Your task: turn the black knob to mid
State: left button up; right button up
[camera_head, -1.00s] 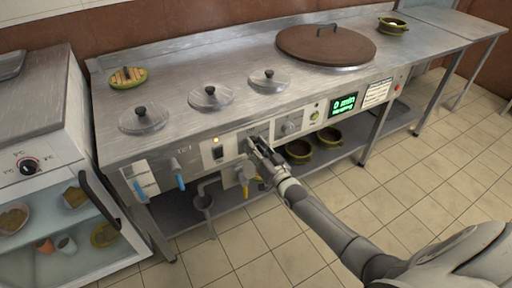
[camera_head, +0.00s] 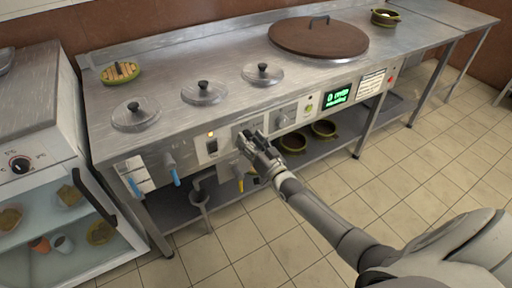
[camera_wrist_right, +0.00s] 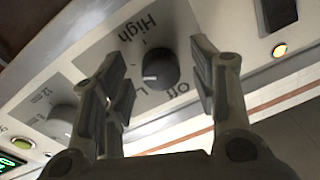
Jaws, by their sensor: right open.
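The black knob (camera_wrist_right: 161,68) is on the light front panel of the steel counter, with "High", "Off" and a partly hidden "Lo" label printed around it. A small pale mark shows on its lower left edge in the wrist view; its exact setting is hard to read. My right gripper (camera_wrist_right: 157,72) is open, with its fingers on either side of the knob and visible gaps to it. In the head view my right gripper (camera_head: 246,141) is at the panel and hides the knob. My left gripper is not in view.
A lit switch (camera_head: 212,146) is left of my gripper, and a timer knob (camera_head: 287,115) and green display (camera_head: 338,96) are right. Lidded wells (camera_head: 204,91) are on top. The floor in front is clear.

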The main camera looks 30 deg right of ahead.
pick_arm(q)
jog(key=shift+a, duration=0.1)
pick_arm(e)
jog(key=s, duration=1.1)
jog(key=shift+s+d+f, duration=0.4)
jog(key=shift+d, duration=0.05)
jog(key=shift+f, duration=0.1)
